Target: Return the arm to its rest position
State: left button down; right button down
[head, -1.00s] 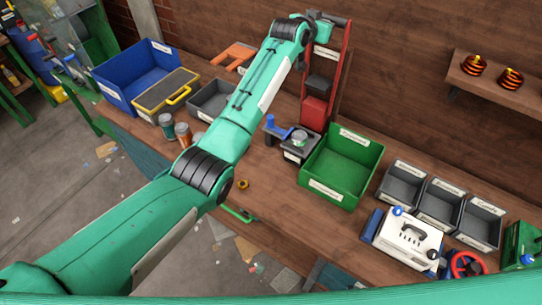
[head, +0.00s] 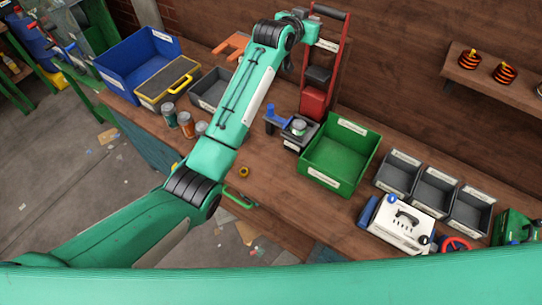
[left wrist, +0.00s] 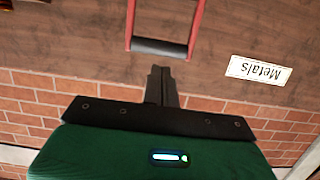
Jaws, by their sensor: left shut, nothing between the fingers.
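My left arm (head: 215,155) comes in from the left, bends at a black-ringed joint and reaches up over the bench to the back wall. Its far end, with the left gripper, is near the top of the red upright frame (head: 338,60), and the fingers are hard to make out there. In the left wrist view the left gripper (left wrist: 160,72) is shut, its dark fingers together with nothing between them. The frame's black handle (left wrist: 159,47) appears beyond the fingertips. My right gripper is not in view.
On the bench (head: 265,205) stand a blue bin (head: 118,75), a yellow-edged case (head: 166,84), a green bin (head: 340,180), grey bins (head: 398,188) and a white device (head: 385,222). A shelf (head: 500,85) juts from the wall.

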pick_arm(q)
jog(key=s+a+f+n+g+y, duration=0.4)
jog(key=s+a+f+y, duration=0.1)
jog(key=s+a+f, duration=1.8)
jog(key=s+a+f+g+y, duration=0.1)
jog(key=s+a+g, duration=0.1)
jog(key=s+a, duration=0.5)
jog(key=s+a+f+n+g+y, duration=0.1)
jog(key=s+a+f+y, duration=0.1)
jog(key=s, duration=1)
jog(key=s+a+f+g+y, duration=0.1)
jog(key=s+a+g, duration=0.1)
jog(key=s+a, duration=0.5)
notch_tip(320, 180, down, 37)
jog(key=s+d+g+b, duration=0.1)
jog(key=s+d+b, duration=0.1)
jog(key=b, duration=0.5)
jog(key=s+a+f+b, duration=0.1)
jog(key=s+f+b, duration=0.1)
jog(key=s+f, duration=0.8)
jog(key=s+a+f+g+b, duration=0.1)
jog(key=s+a+f+b, duration=0.1)
jog(key=s+f, duration=0.7)
notch_tip(320, 180, down, 8)
jog(key=shift+s+r+b, duration=0.25)
jog(key=shift+s+b, duration=0.15)
jog(key=shift+b, duration=0.35)
